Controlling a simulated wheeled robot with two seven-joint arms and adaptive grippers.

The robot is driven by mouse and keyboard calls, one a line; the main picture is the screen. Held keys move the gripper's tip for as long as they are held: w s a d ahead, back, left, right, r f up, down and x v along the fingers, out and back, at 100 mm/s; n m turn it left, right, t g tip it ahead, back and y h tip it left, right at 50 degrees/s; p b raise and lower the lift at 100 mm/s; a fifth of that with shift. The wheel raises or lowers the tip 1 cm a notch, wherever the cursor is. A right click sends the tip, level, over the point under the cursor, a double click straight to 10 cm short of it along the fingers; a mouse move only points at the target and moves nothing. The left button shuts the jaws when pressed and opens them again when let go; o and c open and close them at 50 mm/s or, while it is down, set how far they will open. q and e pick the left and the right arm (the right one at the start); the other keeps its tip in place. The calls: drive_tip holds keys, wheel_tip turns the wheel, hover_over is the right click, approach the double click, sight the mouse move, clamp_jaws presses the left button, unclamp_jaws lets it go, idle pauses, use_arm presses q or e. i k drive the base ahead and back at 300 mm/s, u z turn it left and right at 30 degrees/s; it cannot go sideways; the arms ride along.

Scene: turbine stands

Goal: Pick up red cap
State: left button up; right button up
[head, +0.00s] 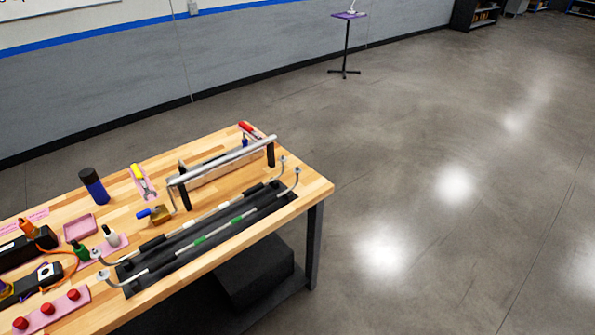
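Three red caps stand in a row on a pink strip (55,309) at the near left of the wooden workbench. Neither of my grippers shows in the head view.
The workbench (312,184) also holds a black tray with metal tubes (200,238), a blue-black bottle (93,186), a pink tray (80,228), and hand tools. A black box (254,272) sits below. Open floor (430,190) lies right. A small stand (346,45) is far back.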

sight(73, 294)
drive_tip(key=u, duration=1.8)
drive_tip(key=k, duration=0.95)
drive_tip(key=z, duration=0.85)
drive_tip(key=i, duration=1.7)
drive_tip(key=u, duration=0.75)
